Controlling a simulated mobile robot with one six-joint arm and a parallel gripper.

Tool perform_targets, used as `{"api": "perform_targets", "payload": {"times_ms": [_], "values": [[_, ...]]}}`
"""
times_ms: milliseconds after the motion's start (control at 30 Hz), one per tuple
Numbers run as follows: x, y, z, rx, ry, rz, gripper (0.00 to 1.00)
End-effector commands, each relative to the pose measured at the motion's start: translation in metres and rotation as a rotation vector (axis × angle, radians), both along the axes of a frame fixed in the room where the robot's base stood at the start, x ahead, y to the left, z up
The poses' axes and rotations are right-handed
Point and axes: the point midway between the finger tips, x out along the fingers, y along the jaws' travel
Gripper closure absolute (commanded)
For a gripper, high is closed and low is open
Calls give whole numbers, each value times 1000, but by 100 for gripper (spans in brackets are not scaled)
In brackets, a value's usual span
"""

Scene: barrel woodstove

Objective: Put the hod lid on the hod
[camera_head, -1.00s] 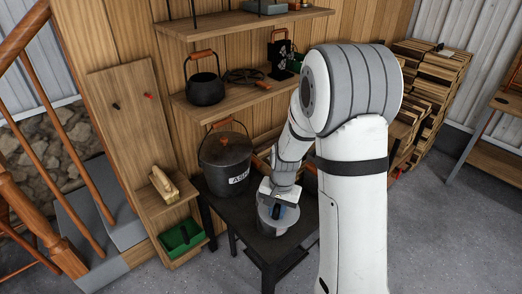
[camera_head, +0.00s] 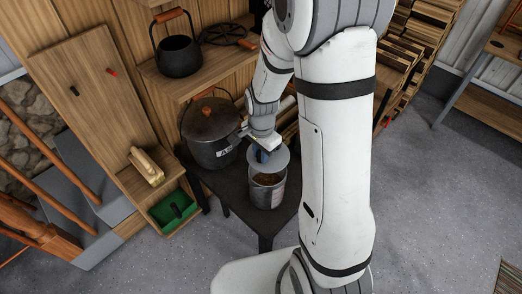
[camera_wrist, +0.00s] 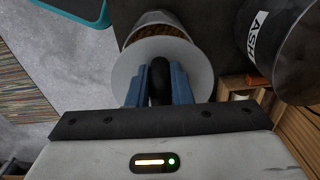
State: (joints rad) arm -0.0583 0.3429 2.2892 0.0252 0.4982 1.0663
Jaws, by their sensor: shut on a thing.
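The hod (camera_head: 267,195), a grey metal pail with brown contents, stands upright on the dark table. It also shows in the wrist view (camera_wrist: 153,20), partly hidden by the lid. The hod lid (camera_head: 281,160) is a round grey disc with a black knob; it also shows in the wrist view (camera_wrist: 127,68). My gripper (camera_head: 263,156) has blue fingers, shut on the knob in the wrist view (camera_wrist: 160,84). The lid is over the rear part of the hod in the head view, leaving the front of the opening uncovered. I cannot tell if they touch.
A dark lidded bucket marked ASH (camera_head: 212,135) stands close at left on the same table (camera_head: 228,187). A wooden shelf with a black pot (camera_head: 179,58) is above. A green tray (camera_head: 174,211) is at lower left. Floor is free in front.

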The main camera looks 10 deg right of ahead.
Motion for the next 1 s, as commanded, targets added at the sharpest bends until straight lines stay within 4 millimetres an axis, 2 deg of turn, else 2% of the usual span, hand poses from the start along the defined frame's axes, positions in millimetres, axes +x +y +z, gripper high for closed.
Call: {"api": "perform_targets", "payload": {"times_ms": [100,700,1000], "values": [[-1,3,1,-7,12,-34,100],[-1,1,-57,-8,13,-39,100],[-1,1,-62,-8,12,-40,100]]}}
